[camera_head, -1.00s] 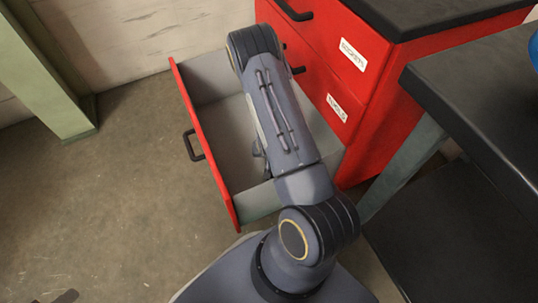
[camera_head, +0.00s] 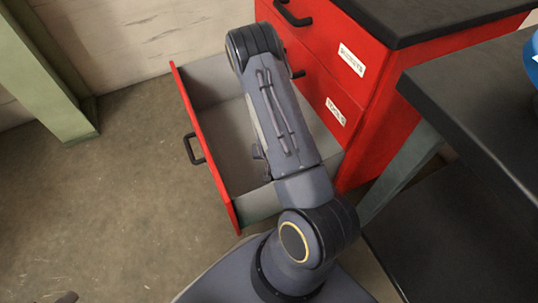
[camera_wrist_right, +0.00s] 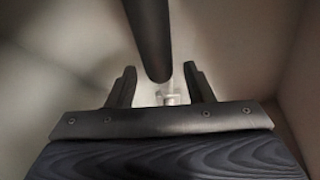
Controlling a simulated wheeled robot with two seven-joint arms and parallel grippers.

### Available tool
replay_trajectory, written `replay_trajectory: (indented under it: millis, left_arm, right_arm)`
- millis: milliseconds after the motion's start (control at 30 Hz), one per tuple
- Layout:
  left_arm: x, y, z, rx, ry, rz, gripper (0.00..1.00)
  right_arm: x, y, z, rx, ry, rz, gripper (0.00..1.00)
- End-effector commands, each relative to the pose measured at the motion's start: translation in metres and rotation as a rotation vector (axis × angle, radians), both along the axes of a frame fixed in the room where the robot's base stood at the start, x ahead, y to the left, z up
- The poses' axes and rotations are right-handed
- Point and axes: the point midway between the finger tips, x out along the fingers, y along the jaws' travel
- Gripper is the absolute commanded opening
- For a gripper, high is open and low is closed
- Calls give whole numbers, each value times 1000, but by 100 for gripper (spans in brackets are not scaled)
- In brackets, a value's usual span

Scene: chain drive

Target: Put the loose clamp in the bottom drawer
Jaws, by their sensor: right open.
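The bottom drawer (camera_head: 207,150) of the red cabinet is pulled out, with a black handle on its front and a grey inside. My right arm reaches over it in the head view and covers much of its inside. In the right wrist view my right gripper (camera_wrist_right: 159,70) is open, with pale walls around it. A dark rod (camera_wrist_right: 150,40) with a pale metal piece (camera_wrist_right: 169,93) at its end lies between the fingers. It looks like the clamp, but its full shape is cut off. I cannot tell whether the fingers touch it. My left gripper is not identifiable.
The red cabinet (camera_head: 375,125) has a black top and labelled faces. A dark workbench (camera_head: 480,95) stands at the right with a blue object (camera_head: 532,58) at its edge. A green post (camera_head: 45,80) stands at the left. Floor left of the drawer is clear.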

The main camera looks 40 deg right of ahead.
Motion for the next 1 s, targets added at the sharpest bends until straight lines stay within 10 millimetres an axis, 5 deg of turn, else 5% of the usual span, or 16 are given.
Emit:
replay_trajectory:
  millis: [200,400,1000]
  left_arm:
    - [0,0,24,0,0,0,36]
    - [0,0,35,0,0,0,36]
    - [0,0,37,0,0,0,36]
  right_arm:
    - [-13,13,51,0,-3,2,47]
    - [-24,21,80,-1,-2,0,47]
    - [-28,25,91,0,0,1,47]
